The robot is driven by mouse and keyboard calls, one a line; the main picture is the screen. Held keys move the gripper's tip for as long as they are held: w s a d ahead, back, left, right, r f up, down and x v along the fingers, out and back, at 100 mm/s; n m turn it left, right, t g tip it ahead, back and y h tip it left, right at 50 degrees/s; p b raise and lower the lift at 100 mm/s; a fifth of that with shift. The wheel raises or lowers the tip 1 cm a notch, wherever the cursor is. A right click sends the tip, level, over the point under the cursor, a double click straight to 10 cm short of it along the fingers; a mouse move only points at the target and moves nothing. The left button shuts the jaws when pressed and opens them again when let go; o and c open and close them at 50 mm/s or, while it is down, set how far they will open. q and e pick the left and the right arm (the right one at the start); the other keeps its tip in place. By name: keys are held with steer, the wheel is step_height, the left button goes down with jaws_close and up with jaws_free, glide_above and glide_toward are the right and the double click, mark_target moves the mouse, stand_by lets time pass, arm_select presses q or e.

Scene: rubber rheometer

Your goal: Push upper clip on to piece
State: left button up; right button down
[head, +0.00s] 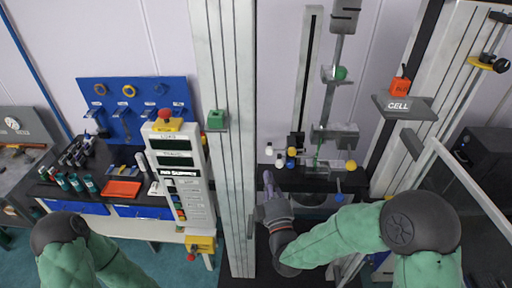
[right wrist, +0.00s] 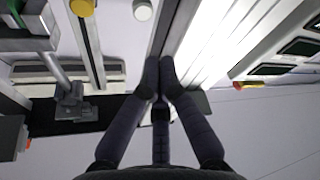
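The upper clip (head: 336,134) is a grey metal block on the machine's vertical bar, left of the right-hand column. A thin green strip (head: 316,157), which looks like the piece, hangs just below it; I cannot tell whether they touch. The lower clamp area has a yellow ball knob (head: 351,165) and a blue one (head: 339,197). My right gripper (head: 268,178) is left of and below the clip, pointing up, apart from it. In the right wrist view its fingertips (right wrist: 160,73) come together with nothing visible between them. My left gripper is outside the frames; only my left forearm shows.
A tall grey column (head: 236,130) stands close left of my right gripper. White, yellow and blue knobs (head: 291,152) stick out near its fingertips. A control panel (head: 178,180) and a tool bench (head: 100,205) are at left. A CELL shelf (head: 402,106) juts out at right.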

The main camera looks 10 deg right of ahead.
steer(key=shift+w, duration=0.1)
steer(key=p+x, duration=0.2)
steer(key=x, duration=0.7)
steer(key=shift+w, duration=0.4)
steer(key=d+b, duration=0.1)
steer(key=d, duration=0.1)
steer(key=s+d+b, duration=0.1)
steer(key=d, duration=0.1)
steer(key=shift+s, duration=0.1)
steer(key=shift+d, duration=0.1)
stand_by(0.4)
